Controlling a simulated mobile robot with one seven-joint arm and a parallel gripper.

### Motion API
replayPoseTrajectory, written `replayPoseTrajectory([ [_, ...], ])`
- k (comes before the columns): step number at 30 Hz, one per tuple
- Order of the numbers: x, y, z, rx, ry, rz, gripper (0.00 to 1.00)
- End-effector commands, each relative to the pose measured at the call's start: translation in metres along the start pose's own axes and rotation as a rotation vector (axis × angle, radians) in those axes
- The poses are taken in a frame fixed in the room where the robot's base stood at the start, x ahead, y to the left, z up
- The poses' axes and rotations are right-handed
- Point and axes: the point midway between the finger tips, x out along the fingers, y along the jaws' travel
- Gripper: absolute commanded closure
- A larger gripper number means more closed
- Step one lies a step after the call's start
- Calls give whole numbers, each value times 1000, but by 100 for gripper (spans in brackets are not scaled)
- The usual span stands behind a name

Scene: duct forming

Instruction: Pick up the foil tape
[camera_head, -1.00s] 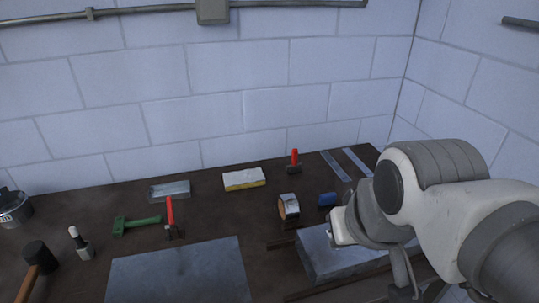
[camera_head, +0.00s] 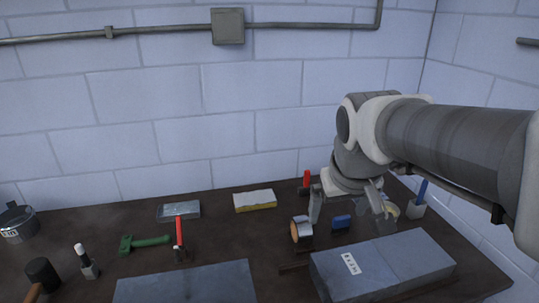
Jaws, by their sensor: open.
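The foil tape (camera_head: 301,229) is a silver roll with an orange-brown core, standing on its edge on the dark bench right of centre. My gripper (camera_head: 349,218) is open and points down, its two fingers spread wide. Its left finger overlaps the tape's right edge in this view; I cannot tell if they touch.
A long grey metal block (camera_head: 410,262) with a white label lies in front of the gripper. A cup (camera_head: 416,209) with a blue-handled tool stands right. A white-and-yellow sponge (camera_head: 255,201), a red-handled tool (camera_head: 179,236) and a green tool (camera_head: 148,242) lie left.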

Motion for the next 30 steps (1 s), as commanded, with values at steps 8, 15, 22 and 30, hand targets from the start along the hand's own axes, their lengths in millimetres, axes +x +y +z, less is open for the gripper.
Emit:
replayPoseTrajectory([
  [8, 68, 2, -61, -55, -32, -20, 5],
  [15, 136, 6, -106, -81, -44, -69, 5],
  [22, 196, 11, -135, -83, -42, -124, 5],
  [30, 224, 13, -146, -79, -37, -151, 5],
])
